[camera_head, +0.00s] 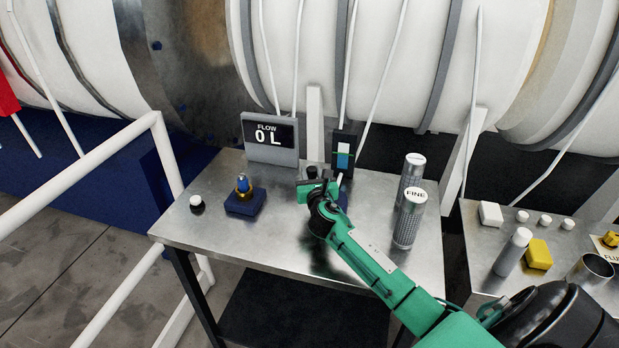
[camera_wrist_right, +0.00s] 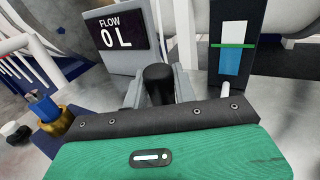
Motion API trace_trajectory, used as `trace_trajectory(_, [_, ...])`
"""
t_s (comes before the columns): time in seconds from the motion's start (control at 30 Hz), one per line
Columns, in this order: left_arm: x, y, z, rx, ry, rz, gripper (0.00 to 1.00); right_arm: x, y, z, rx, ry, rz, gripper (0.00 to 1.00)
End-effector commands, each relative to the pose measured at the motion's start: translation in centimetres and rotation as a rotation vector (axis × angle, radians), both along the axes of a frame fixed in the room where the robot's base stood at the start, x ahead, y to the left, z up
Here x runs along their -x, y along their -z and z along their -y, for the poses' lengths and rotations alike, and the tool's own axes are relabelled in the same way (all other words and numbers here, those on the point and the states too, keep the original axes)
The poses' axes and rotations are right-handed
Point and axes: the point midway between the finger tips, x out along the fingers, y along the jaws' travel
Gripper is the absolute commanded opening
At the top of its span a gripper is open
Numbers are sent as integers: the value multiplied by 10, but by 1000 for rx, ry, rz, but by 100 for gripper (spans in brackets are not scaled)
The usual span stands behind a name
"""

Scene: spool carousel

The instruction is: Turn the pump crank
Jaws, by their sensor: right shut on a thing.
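The pump crank's black knob (camera_wrist_right: 158,76) stands upright between the grey fingers of my right gripper (camera_wrist_right: 160,90), which is shut on it. In the head view the knob (camera_head: 312,171) shows just beyond the green right gripper (camera_head: 314,183) at the back of the metal table. The rest of the crank is hidden by the gripper. The flow display (camera_head: 270,138) behind it reads 0 L. A dark gauge (camera_head: 343,155) with a white and blue strip and a green line stands to the knob's right. My left gripper is not in view.
A blue block with a brass fitting (camera_head: 244,197) and a white-topped knob (camera_head: 197,203) are on the table's left. Two mesh filter cylinders, one marked FINE (camera_head: 409,222), stand right of my forearm. A white rail (camera_head: 80,172) borders the left. The table's front left (camera_head: 225,232) is clear.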

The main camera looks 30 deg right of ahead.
Motion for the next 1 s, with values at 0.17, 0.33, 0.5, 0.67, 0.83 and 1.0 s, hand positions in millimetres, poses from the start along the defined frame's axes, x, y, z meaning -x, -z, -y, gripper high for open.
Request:
trace_trajectory(0.17, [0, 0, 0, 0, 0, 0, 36, -2, -1, 5, 0, 69, 1, 0])
trace_trajectory(0.33, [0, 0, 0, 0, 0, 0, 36, -3, -1, 7, -1, 100, 1, 0])
trace_trajectory(0.5, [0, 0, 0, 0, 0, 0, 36, -3, -1, 8, 0, 107, 1, 0])
trace_trajectory(0.67, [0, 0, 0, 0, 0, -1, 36, -3, -1, 8, 0, 106, 1, 0])
trace_trajectory(0.83, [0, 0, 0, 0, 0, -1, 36, -3, -1, 8, 0, 106, 1, 45])
trace_trajectory(1.0, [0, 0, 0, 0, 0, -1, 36, -3, -1, 7, 0, 106, 1, 48])
